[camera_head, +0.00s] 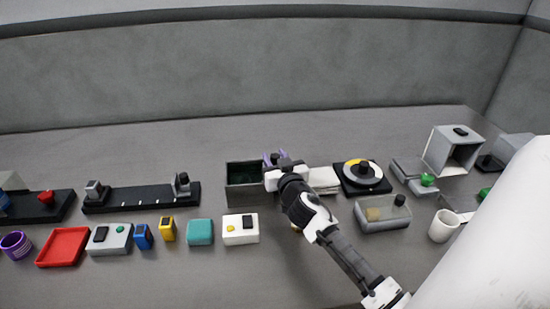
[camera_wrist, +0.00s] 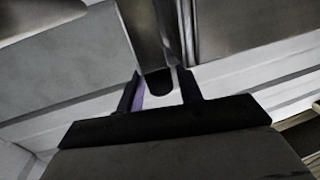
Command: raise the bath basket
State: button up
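A dark grey rectangular bath (camera_head: 230,190) with a dark green inside stands near the middle of the bench in the head view. No separate basket can be made out in it; my gripper and wrist cover its right end. My gripper (camera_head: 274,157) is at that end, its purple-tipped fingers spread apart. In the wrist view, my gripper (camera_wrist: 162,90) has a dark rounded end of a grey upright piece (camera_wrist: 158,82) between its fingers, with a visible gap on the right side. Whether this piece belongs to the basket cannot be told.
White flat pieces (camera_head: 323,179) and a turntable (camera_head: 376,184) lie right of my gripper. A clear tray (camera_head: 385,225) and a white cup (camera_head: 443,226) are further right. A black rail (camera_head: 140,198) is left of the bath. A white button box (camera_head: 240,238) stands in front.

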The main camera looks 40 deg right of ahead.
grip_shut()
notch_tip(320, 180, up, 7)
jog(key=p, duration=0.3)
jog(key=shift+f, duration=0.1)
jog(key=shift+o, duration=1.4)
grip_release()
jog(key=shift+f, duration=0.15)
